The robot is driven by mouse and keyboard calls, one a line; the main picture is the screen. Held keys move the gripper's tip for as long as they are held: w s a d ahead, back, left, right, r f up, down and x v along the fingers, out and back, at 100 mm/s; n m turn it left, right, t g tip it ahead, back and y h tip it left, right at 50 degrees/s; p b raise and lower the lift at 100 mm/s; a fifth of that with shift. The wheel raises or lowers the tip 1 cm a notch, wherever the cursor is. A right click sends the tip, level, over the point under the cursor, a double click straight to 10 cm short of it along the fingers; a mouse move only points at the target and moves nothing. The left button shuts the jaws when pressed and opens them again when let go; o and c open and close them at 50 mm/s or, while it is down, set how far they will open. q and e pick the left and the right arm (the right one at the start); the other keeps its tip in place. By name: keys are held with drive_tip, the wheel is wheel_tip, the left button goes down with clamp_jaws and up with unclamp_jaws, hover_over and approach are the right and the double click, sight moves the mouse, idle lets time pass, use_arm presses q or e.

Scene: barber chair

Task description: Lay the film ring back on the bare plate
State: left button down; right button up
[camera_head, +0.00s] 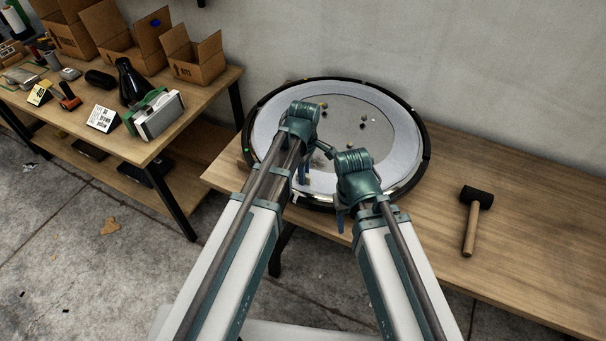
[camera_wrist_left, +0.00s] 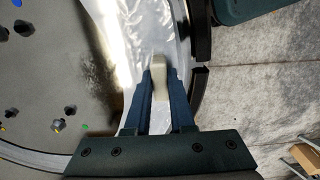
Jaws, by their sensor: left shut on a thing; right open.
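The film ring (camera_head: 265,130) is a pale, glossy band lying around the round plate (camera_head: 340,115), whose grey middle is bare. In the left wrist view the film (camera_wrist_left: 140,28) looks creased, and a pale tab (camera_wrist_left: 158,72) stands between my fingers. My left gripper (camera_head: 303,178) is at the near side of the ring, shut on that tab; it also shows in the left wrist view (camera_wrist_left: 160,95). My right gripper (camera_head: 340,222) is open, just outside the plate's near rim, to the right of the left one. My arms hide part of the near side.
The plate's black segmented rim (camera_head: 424,135) sits on a wooden table (camera_head: 530,235). Several small knobs (camera_head: 363,124) stand on the plate's middle. A mallet (camera_head: 473,215) lies at the right. A side bench (camera_head: 195,120) at the left holds boxes and tools. The table's right half is otherwise clear.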

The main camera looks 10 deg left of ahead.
use_arm(q)
drive_tip(key=c, duration=0.8)
unclamp_jaws()
drive_tip(key=shift+o, duration=0.2)
wheel_tip(320, 180, up, 12)
drive_tip(key=p, duration=1.3)
drive_tip(key=s+d+m+y, duration=0.1)
drive_tip(key=s+d+m, duration=0.1)
drive_tip(key=s+m, duration=1.2)
drive_tip(key=shift+s+r+m+b, duration=0.15)
drive_tip(key=shift+s+m+b, duration=0.15)
drive_tip(key=shift+m, duration=1.8)
